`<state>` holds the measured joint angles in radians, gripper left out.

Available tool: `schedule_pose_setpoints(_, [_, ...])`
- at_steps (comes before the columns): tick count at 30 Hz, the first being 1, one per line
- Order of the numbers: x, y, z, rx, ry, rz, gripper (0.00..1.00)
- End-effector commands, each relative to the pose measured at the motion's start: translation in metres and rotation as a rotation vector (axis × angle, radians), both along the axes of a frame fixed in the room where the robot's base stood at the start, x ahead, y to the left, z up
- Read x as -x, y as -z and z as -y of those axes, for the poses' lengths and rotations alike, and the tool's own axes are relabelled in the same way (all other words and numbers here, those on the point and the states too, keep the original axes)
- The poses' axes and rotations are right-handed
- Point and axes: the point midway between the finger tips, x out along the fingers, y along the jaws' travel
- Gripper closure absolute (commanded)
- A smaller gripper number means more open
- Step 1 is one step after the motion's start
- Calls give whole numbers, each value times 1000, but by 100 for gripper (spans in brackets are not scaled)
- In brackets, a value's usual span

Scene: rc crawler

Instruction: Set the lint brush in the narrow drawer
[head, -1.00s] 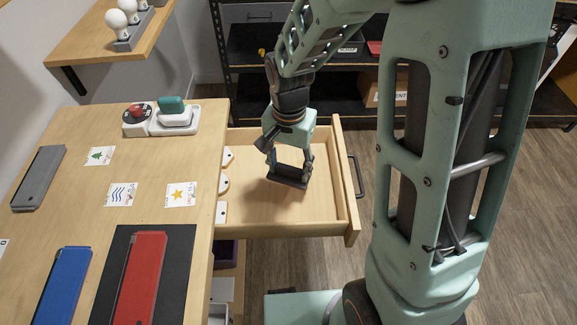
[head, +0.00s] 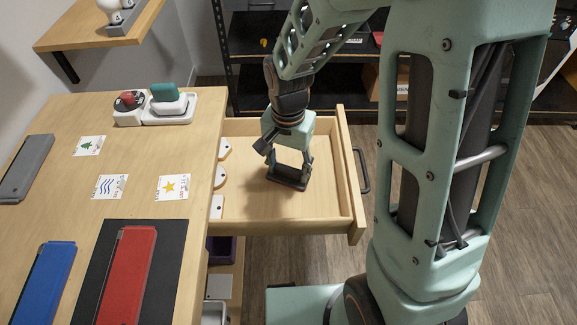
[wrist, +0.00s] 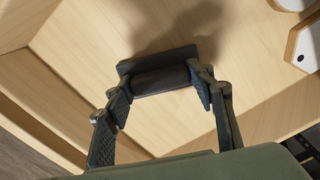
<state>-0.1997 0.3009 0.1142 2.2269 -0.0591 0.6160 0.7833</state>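The lint brush (head: 287,177) shows as a small dark block inside the open narrow drawer (head: 235,202). My gripper (head: 288,168) reaches down into the drawer with its fingers wide apart, one at each end of the brush. In the wrist view, the brush (wrist: 160,78) spans the space between the fingertips (wrist: 160,88), and the fingers appear to press on its ends. The brush is low over the pale drawer floor, with a shadow beside it. I cannot tell whether its underside touches the floor.
The wooden desk (head: 135,205) holds a red case (head: 127,275), a blue case (head: 47,285), a grey case (head: 27,165) and picture cards. White tags (head: 220,177) line the drawer's left side. The drawer front (head: 349,180) bounds the right. Drawer floor around the brush is clear.

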Motion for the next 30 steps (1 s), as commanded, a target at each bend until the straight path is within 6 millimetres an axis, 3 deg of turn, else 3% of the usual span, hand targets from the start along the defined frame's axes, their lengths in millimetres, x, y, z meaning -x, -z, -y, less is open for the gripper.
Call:
schedule_pose_setpoints(5, [0, 1, 0, 0, 0, 0, 32])
schedule_pose_setpoints(16, [0, -6, 0, 0, 0, 0, 32])
schedule_pose_setpoints(30, [-1, -99, 0, -1, 1, 4, 32])
